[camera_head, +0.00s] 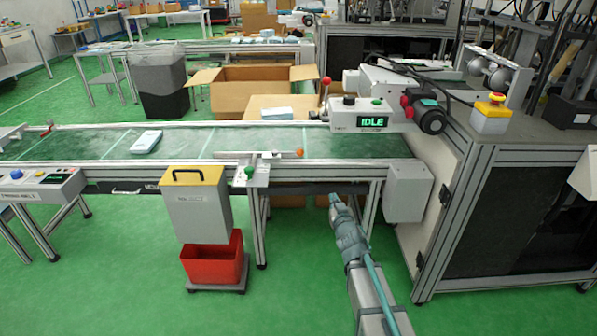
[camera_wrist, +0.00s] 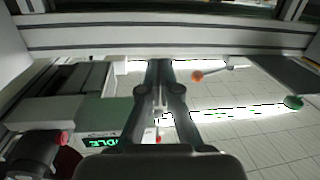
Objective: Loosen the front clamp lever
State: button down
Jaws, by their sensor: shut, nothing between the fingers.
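An orange-knobbed lever (camera_head: 299,153) sits at the conveyor's front edge, by a metal guide rail. A green-knobbed lever (camera_head: 249,171) stands on a bracket to its left. No label shows which is the front clamp lever. The orange knob (camera_wrist: 197,76) and green knob (camera_wrist: 293,102) also show in the wrist view, right of my fingers. My gripper (camera_head: 333,198) is shut and empty, in front of and below the conveyor's front edge. It is right of and below both knobs, apart from them. In the wrist view its fingers (camera_wrist: 160,64) point toward a pale frame beam.
A red-topped lever (camera_head: 326,82) stands beside the IDLE display (camera_head: 372,121). A grey box (camera_head: 408,193) and machine cabinet bound the right.

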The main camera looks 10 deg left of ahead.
jog(key=s+a+r+n+t+y, duration=0.1)
jog(key=s+a+r+n+y, duration=0.1)
jog(key=a+r+y, duration=0.35)
jog(key=b, duration=0.3)
send_near(302, 155)
jog(key=x, duration=0.7)
jog(key=shift+w+a, duration=0.1)
jog(key=shift+a, duration=0.05)
jog(key=w+p, duration=0.1)
jog(key=p, duration=0.1)
jog(key=w+p, duration=0.2)
jog(key=shift+d, duration=0.4)
